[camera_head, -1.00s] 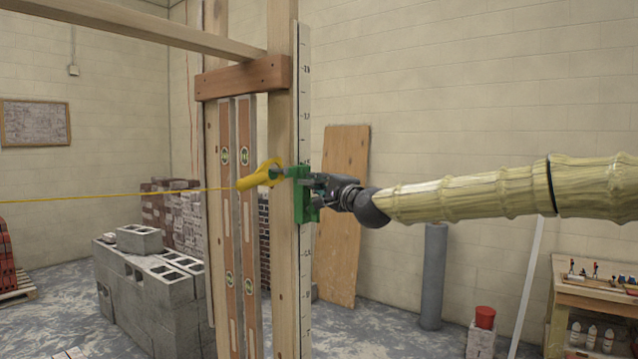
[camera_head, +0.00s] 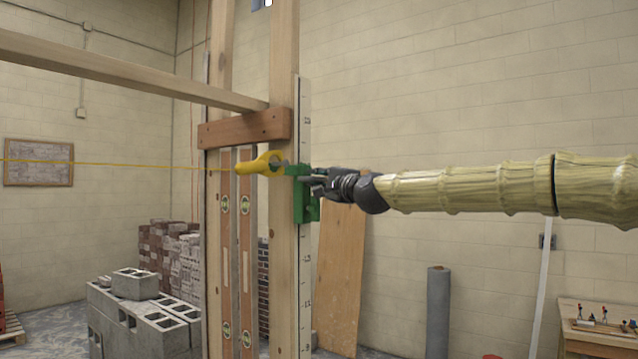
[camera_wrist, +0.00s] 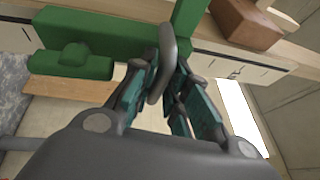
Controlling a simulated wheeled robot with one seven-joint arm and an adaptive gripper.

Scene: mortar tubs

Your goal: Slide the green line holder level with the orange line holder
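The green line holder (camera_head: 301,197) sits on the upright wooden post beside the white graduated strip. A yellow piece (camera_head: 262,163) is at its left, and a yellow line (camera_head: 120,164) runs from there to the left edge, sloping slightly down towards the holder. My gripper (camera_head: 316,182) is at the holder's right side. In the wrist view the green holder (camera_wrist: 75,48) fills the upper left, and my gripper (camera_wrist: 163,75) has its fingers close together around a grey rounded piece in front of it. The fingertips are partly hidden. No orange line holder is in view.
A brown block (camera_head: 245,129) is fixed across the posts above the holder, where a wooden rail (camera_head: 130,73) joins. Spirit levels (camera_head: 245,250) hang left of the post. Concrete blocks (camera_head: 140,310) stand at lower left. A plywood sheet (camera_head: 340,270) leans behind the post.

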